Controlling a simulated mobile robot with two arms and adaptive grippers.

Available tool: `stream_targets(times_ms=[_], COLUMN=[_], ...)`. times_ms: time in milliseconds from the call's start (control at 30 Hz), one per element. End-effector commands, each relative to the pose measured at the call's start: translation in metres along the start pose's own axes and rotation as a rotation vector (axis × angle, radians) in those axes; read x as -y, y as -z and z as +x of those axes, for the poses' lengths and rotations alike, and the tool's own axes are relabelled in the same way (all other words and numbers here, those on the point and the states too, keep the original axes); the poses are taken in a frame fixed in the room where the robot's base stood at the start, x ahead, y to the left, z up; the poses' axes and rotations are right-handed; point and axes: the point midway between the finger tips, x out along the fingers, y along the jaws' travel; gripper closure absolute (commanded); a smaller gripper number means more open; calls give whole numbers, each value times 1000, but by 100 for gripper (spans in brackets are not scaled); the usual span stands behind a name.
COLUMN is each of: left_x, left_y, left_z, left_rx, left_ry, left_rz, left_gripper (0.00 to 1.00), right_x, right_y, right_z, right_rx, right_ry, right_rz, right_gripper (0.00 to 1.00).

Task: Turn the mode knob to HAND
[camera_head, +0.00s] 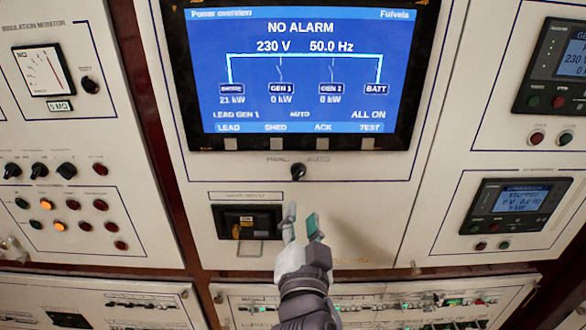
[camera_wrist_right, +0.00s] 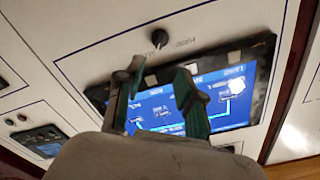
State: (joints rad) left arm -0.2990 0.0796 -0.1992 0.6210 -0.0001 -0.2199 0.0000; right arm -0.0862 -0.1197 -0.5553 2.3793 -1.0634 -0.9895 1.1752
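The mode knob (camera_head: 298,171) is a small black knob on the cream panel, centred below the large screen. Faint lettering flanks it above; the right word looks like AUTO. I cannot tell clearly which way its pointer faces. In the right wrist view the knob (camera_wrist_right: 159,39) is near the top, beyond the fingertips. My right gripper (camera_head: 302,221) is below the knob in the head view, its fingers apart and pointing up. In the right wrist view the gripper (camera_wrist_right: 161,74) is open and empty, with clear space to the knob. My left gripper is not in view.
The large blue screen (camera_head: 300,75) reads NO ALARM. A black breaker (camera_head: 247,221) is left of my right gripper. Rows of knobs and lamps (camera_head: 60,205) fill the left panel, and small meters (camera_head: 515,205) the right. Bare panel surrounds the knob.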

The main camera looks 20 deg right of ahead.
Motion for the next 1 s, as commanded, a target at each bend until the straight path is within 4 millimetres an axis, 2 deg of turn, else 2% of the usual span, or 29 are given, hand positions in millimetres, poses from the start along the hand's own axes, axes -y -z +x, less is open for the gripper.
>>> stream_targets(times_ms=[200, 500, 700, 1000], left_x=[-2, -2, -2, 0], left_y=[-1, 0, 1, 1], left_z=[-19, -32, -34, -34], left_rx=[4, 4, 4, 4], left_ry=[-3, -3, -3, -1], left_rz=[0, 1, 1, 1], left_gripper=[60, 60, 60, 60], right_x=[2, 0, 0, -1], right_y=[4, 2, 0, -1], right_z=[44, 103, 123, 126], right_rx=[-3, -1, 1, 2], right_ry=[0, -1, 0, 0], right_rz=[-7, -6, -4, -3], right_gripper=[62, 62, 62, 62])
